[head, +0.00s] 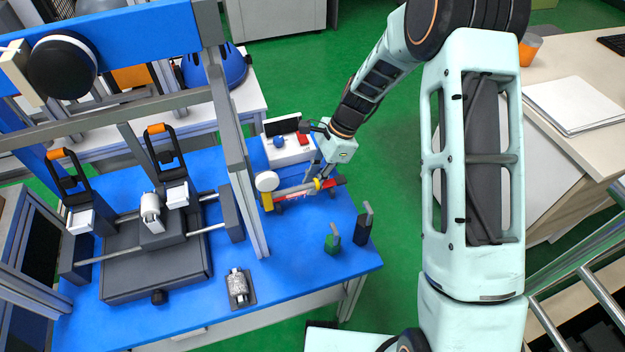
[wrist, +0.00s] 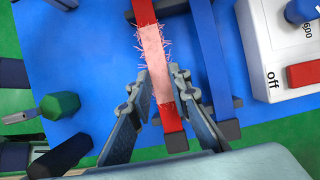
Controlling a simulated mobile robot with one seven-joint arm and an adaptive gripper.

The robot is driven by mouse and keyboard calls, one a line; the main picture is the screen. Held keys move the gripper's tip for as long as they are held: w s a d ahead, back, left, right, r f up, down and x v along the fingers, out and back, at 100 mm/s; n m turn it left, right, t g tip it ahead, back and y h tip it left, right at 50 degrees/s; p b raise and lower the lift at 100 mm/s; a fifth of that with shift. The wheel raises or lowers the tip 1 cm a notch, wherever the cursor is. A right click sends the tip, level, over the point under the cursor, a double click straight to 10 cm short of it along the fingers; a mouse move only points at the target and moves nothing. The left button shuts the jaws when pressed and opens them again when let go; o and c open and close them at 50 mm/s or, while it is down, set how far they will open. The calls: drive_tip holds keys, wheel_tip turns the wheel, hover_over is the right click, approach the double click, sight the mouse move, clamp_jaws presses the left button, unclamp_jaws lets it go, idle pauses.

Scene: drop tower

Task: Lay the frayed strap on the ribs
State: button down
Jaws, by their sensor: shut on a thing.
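The frayed strap (wrist: 155,60) is a long red band with a pale pink, bristly worn stretch in its middle. In the wrist view it runs from top to bottom between the fingertips of my gripper (wrist: 163,82), which is shut on the worn stretch. In the head view my gripper (head: 318,183) is low over the blue table, and a red part of the strap (head: 338,181) shows beside it. A dark blue bar (wrist: 208,55) runs alongside the strap on its right. I cannot tell whether this bar is one of the ribs, or whether the strap touches anything below.
A white control box (head: 290,149) with a red switch stands just behind my gripper. A grey upright post (head: 238,150) rises close on its left. A green block (head: 332,240) and a dark block (head: 363,226) stand in front.

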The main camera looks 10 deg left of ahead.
drive_tip(key=c, duration=1.7)
unclamp_jaws()
drive_tip(key=v, duration=1.2)
drive_tip(key=shift+a, duration=0.1)
